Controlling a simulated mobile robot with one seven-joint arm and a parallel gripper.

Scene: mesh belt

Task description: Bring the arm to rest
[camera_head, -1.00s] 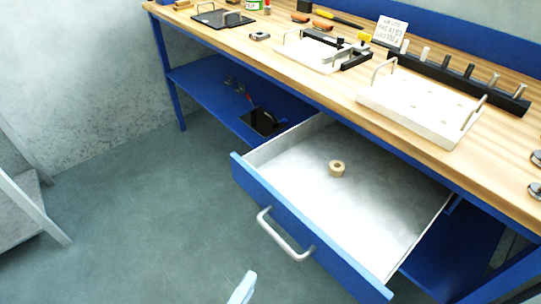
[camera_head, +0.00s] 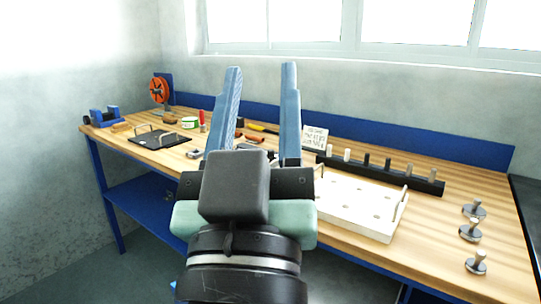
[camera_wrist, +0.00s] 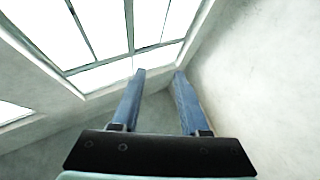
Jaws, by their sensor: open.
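My gripper (camera_head: 262,75) is raised in the middle of the head view, in front of the workbench. Its two blue fingers point upward and stand apart with nothing between them. In the wrist view my gripper (camera_wrist: 158,75) is also open and empty, with only wall and window beyond it. My gripper hides part of the bench top in the head view.
The wooden workbench (camera_head: 460,215) has a white tray (camera_head: 350,208), a black rail of pegs (camera_head: 425,183), several metal knobs (camera_head: 470,230), a black plate (camera_head: 160,140) and an orange spool (camera_head: 159,90) on it. A window (camera_head: 410,22) is behind. The open drawer is out of view.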

